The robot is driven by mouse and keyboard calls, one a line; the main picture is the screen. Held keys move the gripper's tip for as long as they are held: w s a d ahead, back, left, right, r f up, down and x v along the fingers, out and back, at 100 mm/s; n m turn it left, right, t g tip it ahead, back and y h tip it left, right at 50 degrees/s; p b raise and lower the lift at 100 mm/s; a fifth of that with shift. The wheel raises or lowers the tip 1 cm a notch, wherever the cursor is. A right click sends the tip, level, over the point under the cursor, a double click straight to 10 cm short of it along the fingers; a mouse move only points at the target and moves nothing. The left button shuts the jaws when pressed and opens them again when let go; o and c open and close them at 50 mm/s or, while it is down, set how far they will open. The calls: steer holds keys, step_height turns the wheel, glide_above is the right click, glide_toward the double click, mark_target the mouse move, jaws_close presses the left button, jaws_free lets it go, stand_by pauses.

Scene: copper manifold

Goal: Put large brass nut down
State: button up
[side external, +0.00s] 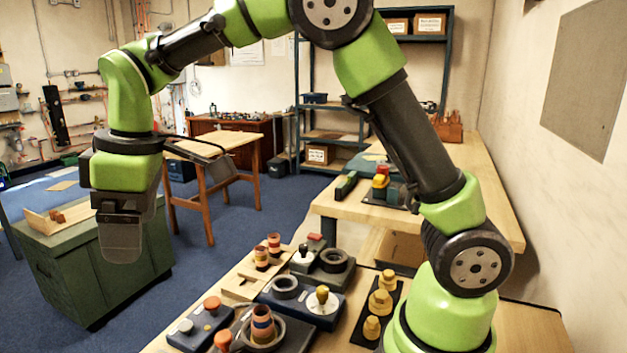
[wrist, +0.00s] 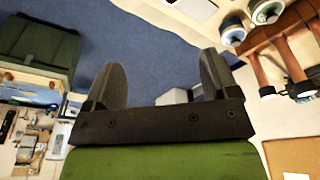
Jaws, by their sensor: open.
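My gripper (side external: 122,245) hangs high at the left in the side view, above and beyond the near bench. In the wrist view its two fingers (wrist: 162,85) stand wide apart with nothing between them. Brass pieces sit on a black strip tray (side external: 358,340) on the bench, near my arm's base: one at the back (side external: 388,279), one in the middle (side external: 380,301) and one at the front (side external: 371,327). I cannot tell for sure which is the large brass nut. My gripper is far from all of them.
Dark fixture blocks (side external: 330,318) with rings and a brass knob (side external: 322,298) crowd the bench. Striped copper-coloured stacks (side external: 273,244) stand farther back. A green cabinet (side external: 95,265) stands below and behind my gripper. Blue floor lies open between the cabinet and the bench.

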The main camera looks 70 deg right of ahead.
steer(key=s+d+r+m+t, duration=0.3)
steer(key=s+d+r+m, duration=0.35)
steer(key=s, duration=0.55)
steer(key=s+d+f+m+t, duration=0.1)
steer(key=s+d+m+t, duration=0.1)
steer(key=s+m, duration=0.3)
steer(key=s, duration=0.3)
steer(key=shift+s+m+y, duration=0.35)
steer(key=shift+s+y, duration=0.05)
